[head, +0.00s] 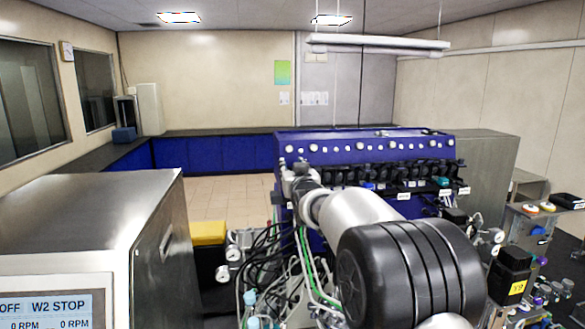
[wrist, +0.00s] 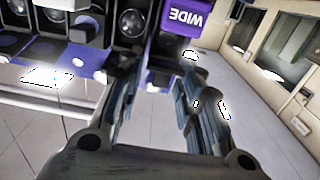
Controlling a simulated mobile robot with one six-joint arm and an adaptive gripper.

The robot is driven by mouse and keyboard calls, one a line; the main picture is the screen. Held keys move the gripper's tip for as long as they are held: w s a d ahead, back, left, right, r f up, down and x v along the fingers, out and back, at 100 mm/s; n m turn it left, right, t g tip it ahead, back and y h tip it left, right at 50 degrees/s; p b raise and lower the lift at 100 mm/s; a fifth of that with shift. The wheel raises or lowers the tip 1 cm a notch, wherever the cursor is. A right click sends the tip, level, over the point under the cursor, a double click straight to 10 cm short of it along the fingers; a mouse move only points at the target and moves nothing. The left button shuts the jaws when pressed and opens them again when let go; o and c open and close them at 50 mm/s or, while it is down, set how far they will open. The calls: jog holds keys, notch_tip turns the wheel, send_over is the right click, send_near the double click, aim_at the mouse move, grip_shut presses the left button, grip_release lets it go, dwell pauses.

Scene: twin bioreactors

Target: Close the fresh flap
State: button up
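The blue unit (head: 350,150) stands ahead in the head view, with a row of round white knobs and a row of dark valve-like parts on its front. My arm reaches toward its left end, and my gripper (head: 295,170) is small there. In the wrist view, my gripper (wrist: 155,82) has its two fingers apart with nothing visible between them. A purple label reading WIDE (wrist: 188,18) is just beyond the fingers, beside dark round fittings (wrist: 131,22). I cannot make out which part is the fresh flap; no label reading so is legible.
A steel cabinet with a screen (head: 45,305) stands at the near left. Cables and green tubes (head: 305,255) hang in front of the blue unit. A bench with small devices (head: 530,250) is at the right. Open tiled floor (head: 215,195) lies left of the unit.

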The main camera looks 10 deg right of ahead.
jog(key=shift+c, duration=0.3)
jog(key=c, duration=0.7)
